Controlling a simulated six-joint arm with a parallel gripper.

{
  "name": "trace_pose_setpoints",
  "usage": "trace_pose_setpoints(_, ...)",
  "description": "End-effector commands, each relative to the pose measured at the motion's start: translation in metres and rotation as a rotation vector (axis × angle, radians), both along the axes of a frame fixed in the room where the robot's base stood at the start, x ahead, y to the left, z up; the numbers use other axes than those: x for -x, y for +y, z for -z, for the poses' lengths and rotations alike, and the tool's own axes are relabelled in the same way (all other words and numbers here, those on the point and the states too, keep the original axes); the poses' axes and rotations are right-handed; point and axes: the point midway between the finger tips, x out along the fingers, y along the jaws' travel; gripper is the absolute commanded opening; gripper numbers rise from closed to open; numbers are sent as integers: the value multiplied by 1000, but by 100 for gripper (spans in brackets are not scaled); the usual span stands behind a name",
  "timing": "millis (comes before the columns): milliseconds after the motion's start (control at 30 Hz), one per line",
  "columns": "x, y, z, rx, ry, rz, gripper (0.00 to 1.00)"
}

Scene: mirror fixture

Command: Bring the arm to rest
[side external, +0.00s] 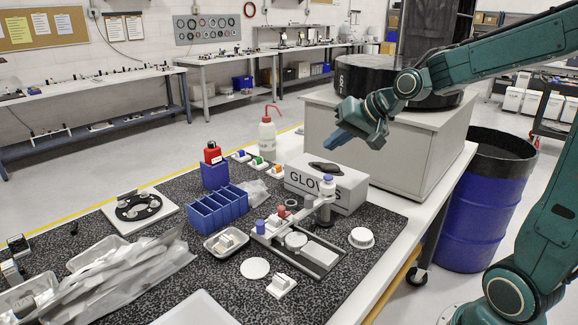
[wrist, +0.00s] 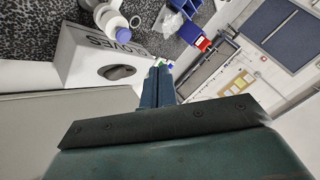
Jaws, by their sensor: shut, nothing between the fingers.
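My gripper (side external: 340,137) is at the end of my green arm, raised in the air above the back part of the bench in the side view. Its fingers are together with nothing between them. In the wrist view, my gripper (wrist: 157,82) shows its two fingers side by side, and the glove box (wrist: 105,60) appears to the left of them. In the side view, the glove box (side external: 355,193) stands on the dark mat below the gripper, clearly apart from it.
A mirror fixture (side external: 305,246) with small posts stands on the speckled mat (side external: 215,285). A blue bin (side external: 218,208), a wash bottle (side external: 267,138) and a red-capped container (side external: 213,153) are nearby. A grey cabinet (side external: 400,140) and a blue drum (side external: 475,220) stand at the right.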

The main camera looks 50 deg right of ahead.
Motion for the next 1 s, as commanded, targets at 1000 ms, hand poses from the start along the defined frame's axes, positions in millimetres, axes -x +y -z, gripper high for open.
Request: trace_pose_setpoints(1000, 196, 84, 5, 451, 239, -481, 0)
